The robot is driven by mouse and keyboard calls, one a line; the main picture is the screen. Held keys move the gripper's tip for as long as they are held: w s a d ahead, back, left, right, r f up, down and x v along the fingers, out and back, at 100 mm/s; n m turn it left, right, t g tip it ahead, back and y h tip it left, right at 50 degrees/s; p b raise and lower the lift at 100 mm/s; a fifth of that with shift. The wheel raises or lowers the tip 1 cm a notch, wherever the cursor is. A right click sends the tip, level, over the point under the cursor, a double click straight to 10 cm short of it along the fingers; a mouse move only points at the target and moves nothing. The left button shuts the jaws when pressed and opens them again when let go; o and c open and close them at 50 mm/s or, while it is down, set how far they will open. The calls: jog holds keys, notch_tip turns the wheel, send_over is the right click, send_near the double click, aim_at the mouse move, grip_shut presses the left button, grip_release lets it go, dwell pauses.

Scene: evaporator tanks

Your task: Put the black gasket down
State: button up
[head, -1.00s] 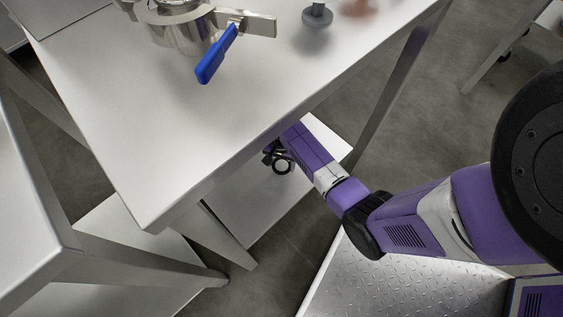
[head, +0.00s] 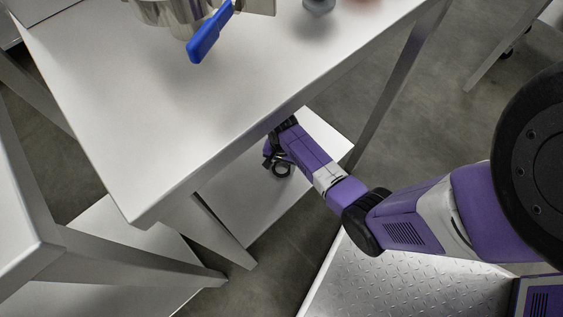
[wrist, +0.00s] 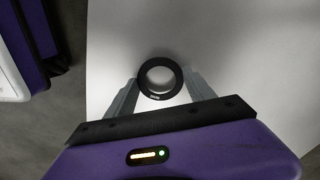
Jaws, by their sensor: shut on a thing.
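The black gasket (wrist: 160,78) is a flat ring that shows between the fingertips of my gripper (wrist: 160,86) in the wrist view. My gripper is shut on it. In the head view the gasket (head: 281,168) hangs at the end of my arm, under the edge of the upper table top, over the white lower shelf (head: 317,137). In the wrist view the pale shelf surface (wrist: 250,50) lies behind the ring. I cannot tell how far the gasket is above the shelf.
The white table top (head: 130,110) overhangs my gripper. On it stand a steel fitting with a blue handle (head: 210,35) and a grey part (head: 319,5). Table legs (head: 400,90) stand nearby. Another white table (head: 20,215) is at the left.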

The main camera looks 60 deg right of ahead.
aim_at(281, 168)
jog(key=o, duration=1.5)
jog(key=shift+o, duration=0.2)
notch_tip(281, 168, up, 13)
jog(key=p, duration=0.6)
jog(key=s+a+f+n+t, duration=0.1)
jog(key=a+f+n+t, duration=0.2)
jog(key=a, duration=0.9)
jog(key=s+a+r+n+t, duration=0.3)
jog(key=s+a+r+t, duration=0.1)
jog(key=s+a+r, duration=0.15)
jog(key=s+r+n+t, duration=0.4)
jog(key=s+r, duration=0.2)
jog(key=r, duration=0.8)
jog(key=s+a+r+n+t, duration=0.1)
jog(key=s+r+n+t, duration=0.3)
jog(key=r, duration=1)
jog(key=shift+s+n, duration=0.6)
jog(key=shift+s, duration=0.5)
